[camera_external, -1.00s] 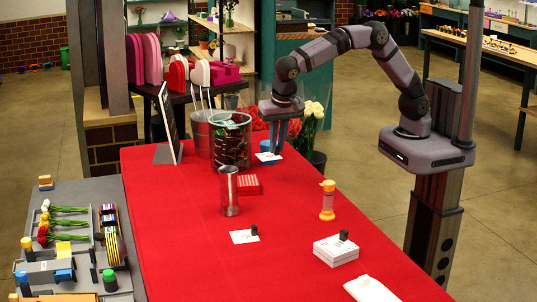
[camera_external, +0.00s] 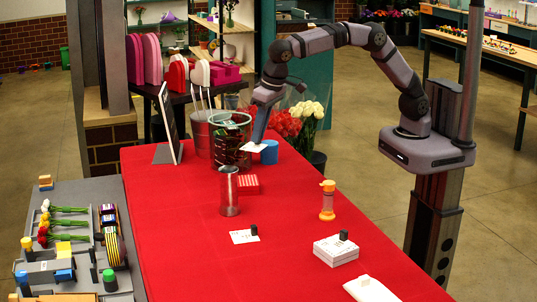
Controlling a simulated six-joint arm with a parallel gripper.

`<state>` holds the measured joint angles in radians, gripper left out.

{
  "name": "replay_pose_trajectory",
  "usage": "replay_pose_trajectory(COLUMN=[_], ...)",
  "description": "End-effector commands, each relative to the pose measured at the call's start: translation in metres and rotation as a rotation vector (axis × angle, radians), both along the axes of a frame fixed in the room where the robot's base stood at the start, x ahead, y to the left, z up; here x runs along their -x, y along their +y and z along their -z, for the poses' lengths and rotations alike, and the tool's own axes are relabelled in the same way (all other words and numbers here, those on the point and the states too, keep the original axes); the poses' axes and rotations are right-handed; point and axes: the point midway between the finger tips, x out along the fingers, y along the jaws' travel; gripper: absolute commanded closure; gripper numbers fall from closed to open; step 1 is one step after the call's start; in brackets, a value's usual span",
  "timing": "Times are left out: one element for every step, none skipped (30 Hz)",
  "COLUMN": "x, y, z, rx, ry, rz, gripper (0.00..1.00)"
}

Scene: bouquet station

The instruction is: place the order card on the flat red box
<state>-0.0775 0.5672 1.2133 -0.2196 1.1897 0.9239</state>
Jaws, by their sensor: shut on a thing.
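My gripper (camera_external: 254,138) points down at a tilt over the far part of the red table. It is shut on a white order card (camera_external: 255,148), held in the air; the fingers hide part of the card. The flat red box (camera_external: 248,184) has pale stripes on top and lies on the table, nearer the camera than the card. Nothing shows on top of the box.
A steel cup (camera_external: 229,192) stands just left of the box. A wire-mesh bin (camera_external: 231,145) and a blue cylinder (camera_external: 269,153) stand close to my gripper. An orange bottle (camera_external: 327,201), another card (camera_external: 243,237) and a white stack (camera_external: 337,253) stand nearer the camera.

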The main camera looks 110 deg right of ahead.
Motion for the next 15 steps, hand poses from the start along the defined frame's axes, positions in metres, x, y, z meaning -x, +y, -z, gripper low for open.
replay_pose_trajectory(x=[0.0, 0.001, 0.001, 0.001, 0.001, 0.002, 0.001, 0.001, 0.001, 0.001, 0.001, 0.001, 0.001, 0.001, 0.001], y=[0.0, 0.0, 0.0, 0.0, 0.0, 0.0, 0.0, 0.0, 0.0, 0.0, 0.0, 0.0, 0.0, 0.0, 0.0], z=[0.003, 0.006, 0.011, 0.015, 0.02, 0.026, 0.031, 0.036, 0.041, 0.046, 0.049, 0.053, 0.055, 0.058, 0.06], rx=[0.0, 0.001, 0.001, 0.001, 0.0, 0.0, 0.0, 0.0, 0.0, 0.0, 0.0, 0.0, 0.0, 0.0, 0.0], ry=[0.003, 0.003, 0.005, 0.005, 0.005, 0.006, 0.005, 0.007, 0.005, 0.005, 0.004, 0.004, 0.002, 0.003, 0.003], rz=[0.001, 0.001, 0.001, 0.001, 0.002, 0.002, 0.002, 0.002, 0.002, 0.002, 0.002, 0.003, 0.002, 0.003, 0.003], gripper=[1.0, 1.0, 1.0, 1.0, 1.0, 1.0, 1.0, 1.0, 1.0, 1.0, 1.0, 1.0, 1.0, 1.0, 1.0])
